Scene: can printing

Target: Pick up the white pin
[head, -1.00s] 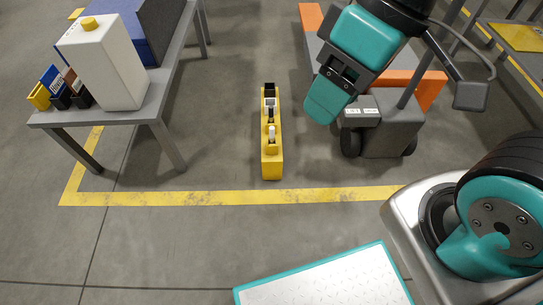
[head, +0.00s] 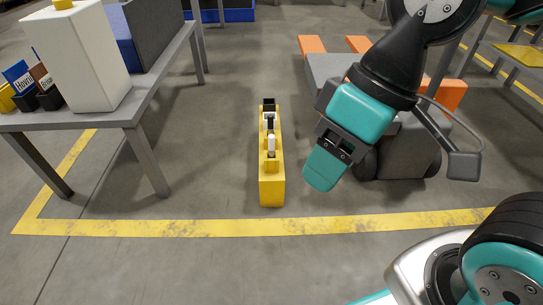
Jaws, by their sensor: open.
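The white pin (head: 271,144) stands upright in a slot of the narrow yellow holder (head: 272,190) on the floor near the middle of the head view. Behind it in the same holder are a second piece with dark and light parts (head: 270,121) and a black piece (head: 268,104). My gripper (head: 325,168) hangs to the right of the holder, pointing down, and is apart from it and from the pin. It is open with nothing seen in it. The gap between its fingers is hard to see from this angle.
A grey table (head: 120,115) at left bears a white box (head: 80,60) and small coloured packets (head: 25,85). A grey wheeled cart (head: 408,150) stands behind my gripper at right. A yellow line (head: 180,228) crosses the floor in front of the holder. The floor around the holder is mostly clear.

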